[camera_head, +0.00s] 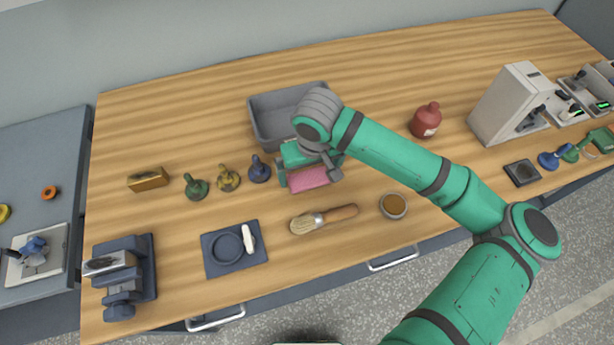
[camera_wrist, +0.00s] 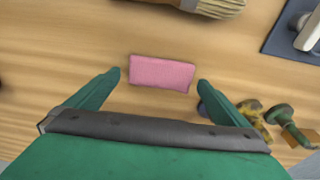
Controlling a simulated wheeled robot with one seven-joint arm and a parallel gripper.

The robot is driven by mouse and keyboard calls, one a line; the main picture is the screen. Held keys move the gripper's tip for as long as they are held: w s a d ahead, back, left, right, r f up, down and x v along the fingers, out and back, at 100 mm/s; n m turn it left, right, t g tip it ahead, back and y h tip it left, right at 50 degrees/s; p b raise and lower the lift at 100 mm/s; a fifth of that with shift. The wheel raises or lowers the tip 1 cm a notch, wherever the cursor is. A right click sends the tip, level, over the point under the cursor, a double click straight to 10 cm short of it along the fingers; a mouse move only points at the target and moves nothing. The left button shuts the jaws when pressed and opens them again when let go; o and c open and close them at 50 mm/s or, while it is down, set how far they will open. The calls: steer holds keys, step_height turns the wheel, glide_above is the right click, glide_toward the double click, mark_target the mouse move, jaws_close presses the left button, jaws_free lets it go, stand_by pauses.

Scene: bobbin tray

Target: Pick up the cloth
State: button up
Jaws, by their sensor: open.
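The cloth (camera_head: 308,178) is a small pink folded rectangle lying flat on the wooden table, near the middle in the head view. In the wrist view the cloth (camera_wrist: 162,73) lies just ahead of and between the two green fingers. My gripper (camera_wrist: 160,82) is open and empty, with one finger on each side of the cloth and a gap to both. In the head view my gripper (camera_head: 310,166) is over the cloth's far side and hides part of it. How high the fingertips are above the table is hard to tell.
A grey bin (camera_head: 277,108) stands behind the cloth. A dark blue stamp-like piece (camera_head: 259,170) stands close to its left, with yellow and green ones further left. A brush (camera_head: 323,219) lies in front, beside a small bowl (camera_head: 393,206). A red bottle (camera_head: 426,120) stands to the right.

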steer(key=shift+f, duration=0.75)
steer(key=shift+c, duration=0.3)
steer(key=shift+w+a, duration=0.1)
steer(key=c, duration=0.8)
steer(key=shift+c, duration=0.2)
